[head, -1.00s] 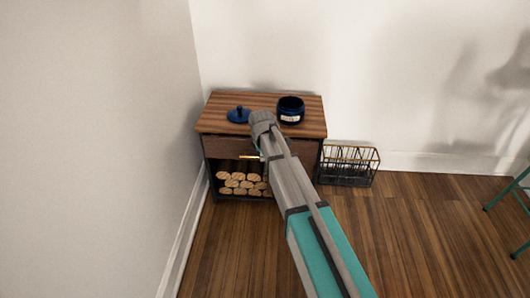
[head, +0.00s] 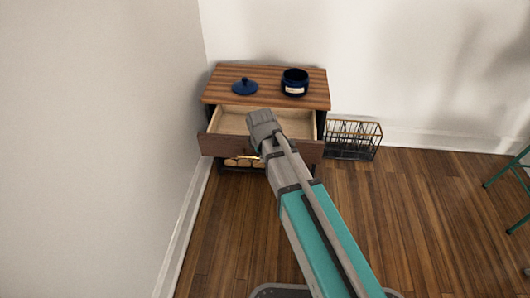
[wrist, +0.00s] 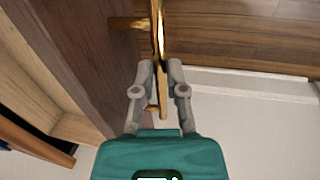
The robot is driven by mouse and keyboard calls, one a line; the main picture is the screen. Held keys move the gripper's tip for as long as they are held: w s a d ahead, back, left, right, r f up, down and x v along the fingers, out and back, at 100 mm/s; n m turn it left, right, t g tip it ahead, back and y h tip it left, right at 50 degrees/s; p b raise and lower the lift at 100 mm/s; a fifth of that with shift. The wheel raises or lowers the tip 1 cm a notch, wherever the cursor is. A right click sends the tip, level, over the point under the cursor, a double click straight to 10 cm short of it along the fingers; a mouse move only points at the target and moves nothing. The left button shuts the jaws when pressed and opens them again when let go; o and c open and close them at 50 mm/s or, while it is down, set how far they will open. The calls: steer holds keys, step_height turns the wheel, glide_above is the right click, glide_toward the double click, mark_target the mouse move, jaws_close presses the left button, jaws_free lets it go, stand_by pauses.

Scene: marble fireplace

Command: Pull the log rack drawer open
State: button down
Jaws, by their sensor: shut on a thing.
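The log rack (head: 300,76) is a wood-topped cabinet against the back wall, near the left corner. Its drawer (head: 222,146) stands well out from the cabinet, and its pale empty inside shows, partly hidden by my arm. In the wrist view the drawer front (wrist: 84,50) is dark wood on the left, with a brass bar handle (wrist: 157,40) standing off it. My gripper (wrist: 158,88) is shut on the handle, one finger on each side of the bar. In the head view my arm hides the handle and most of the gripper.
A blue lid (head: 245,87) and an open dark blue jar (head: 294,82) with a label stand on the rack top. Logs (head: 240,162) lie below the drawer. A black wire basket (head: 352,140) stands right of the rack. A green stool (head: 512,170) is at the right edge.

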steer(key=c, duration=0.7)
jaws_free()
steer(key=s+d+r+m+g+p, duration=0.1)
steer(key=s+d+r+m+p, duration=0.3)
steer(key=d+m, duration=0.3)
steer(key=s+d+r+m+p, duration=0.3)
steer(key=d+m+p, duration=0.15)
steer(key=d, duration=0.35)
steer(key=s+d+r+m+g+p, duration=0.1)
steer(key=s+d+r+m+p, duration=0.25)
steer(key=d+m, duration=0.35)
steer(key=shift+n, duration=0.45)
steer(key=r+p, duration=2.4)
steer(key=r, duration=0.1)
steer(key=r+p, duration=1.2)
steer(key=shift+s+d+r, duration=0.15)
steer(key=shift+s+d, duration=0.05)
steer(key=shift+d, duration=0.15)
